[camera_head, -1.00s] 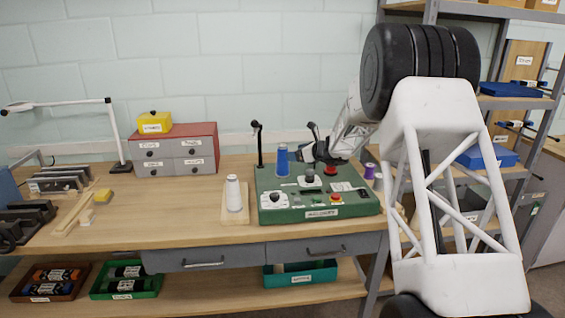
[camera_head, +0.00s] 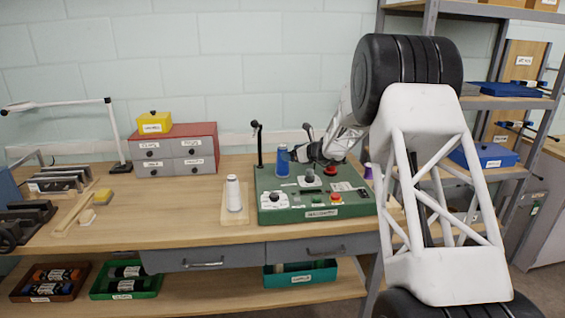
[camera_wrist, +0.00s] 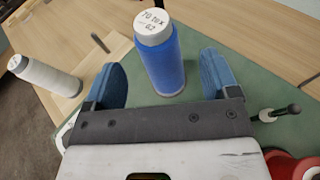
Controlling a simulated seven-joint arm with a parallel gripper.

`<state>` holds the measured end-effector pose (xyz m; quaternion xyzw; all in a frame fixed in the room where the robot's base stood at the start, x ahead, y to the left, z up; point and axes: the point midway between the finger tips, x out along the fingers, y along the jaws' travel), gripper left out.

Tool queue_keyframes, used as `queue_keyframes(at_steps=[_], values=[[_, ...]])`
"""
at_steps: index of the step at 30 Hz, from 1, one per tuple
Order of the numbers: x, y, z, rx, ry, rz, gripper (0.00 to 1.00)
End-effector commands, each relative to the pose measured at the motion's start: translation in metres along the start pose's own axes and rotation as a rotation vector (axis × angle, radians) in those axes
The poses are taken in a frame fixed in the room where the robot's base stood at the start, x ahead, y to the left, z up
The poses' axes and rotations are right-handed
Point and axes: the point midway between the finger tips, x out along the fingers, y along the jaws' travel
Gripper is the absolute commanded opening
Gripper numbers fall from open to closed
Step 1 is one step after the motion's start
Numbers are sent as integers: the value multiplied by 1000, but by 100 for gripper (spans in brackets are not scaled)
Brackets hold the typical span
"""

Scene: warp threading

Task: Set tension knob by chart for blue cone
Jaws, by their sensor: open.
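A blue cone (camera_head: 283,160) stands upright on the green machine panel (camera_head: 316,212), at its back left. In the wrist view the blue cone (camera_wrist: 164,58) has a white top with printed text. My gripper (camera_wrist: 168,85) is open, with one blue fingertip on each side of the cone and no visible contact. In the head view my gripper (camera_head: 300,154) is just right of the cone, partly hidden. Dial markings are too small to read.
A white cone (camera_head: 234,194) stands on a wooden board left of the panel. A black thread post (camera_head: 259,145) rises at the panel's back left. A purple spool (camera_head: 369,171) is at the right. Red and grey drawers (camera_head: 176,150) stand further left.

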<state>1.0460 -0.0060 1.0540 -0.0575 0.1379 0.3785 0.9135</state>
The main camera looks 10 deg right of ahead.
Motion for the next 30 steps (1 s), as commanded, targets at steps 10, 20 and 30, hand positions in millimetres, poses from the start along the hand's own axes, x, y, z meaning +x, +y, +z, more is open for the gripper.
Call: queue_keyframes(at_steps=[10, 20, 30], values=[[4, 0, 0, 0, 0, 0, 81], [37, 2, 1, 1, 0, 2, 81], [52, 2, 2, 0, 0, 0, 81]])
